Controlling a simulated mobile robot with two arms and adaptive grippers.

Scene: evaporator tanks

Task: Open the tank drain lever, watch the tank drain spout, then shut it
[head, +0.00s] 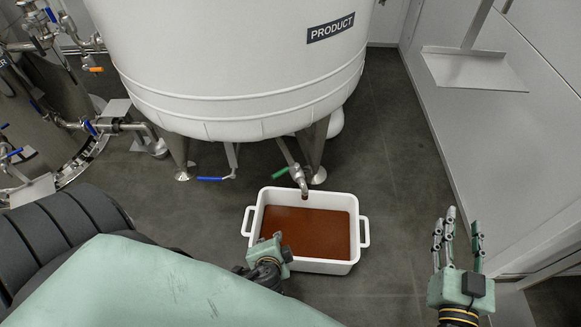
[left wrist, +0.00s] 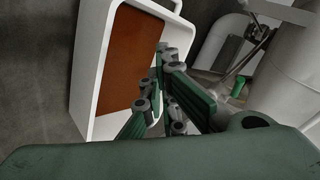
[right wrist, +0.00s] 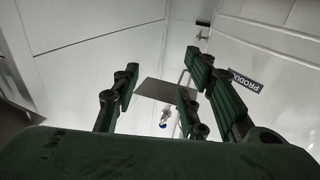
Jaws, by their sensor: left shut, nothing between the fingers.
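The white tank (head: 230,70) marked PRODUCT stands at the top middle of the head view. Its drain spout (head: 299,180) points down over the back edge of a white tray. The green drain lever (head: 280,173) sticks out to the left, crosswise to the spout pipe. It also shows in the left wrist view (left wrist: 238,87), apart from the fingers. I cannot make out a falling stream. My left gripper (left wrist: 164,62) is shut and empty over the tray's edge; in the head view its fingers are largely hidden. My right gripper (head: 460,228) is open and empty at the right.
The white two-handled tray (head: 361,246) on the floor holds reddish-brown liquid. A blue-handled valve (head: 210,179) sits left of the spout under the tank. Steel legs flank the spout. Pipes and a steel vessel (head: 50,130) stand left. A wall with a shelf (head: 475,70) is right.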

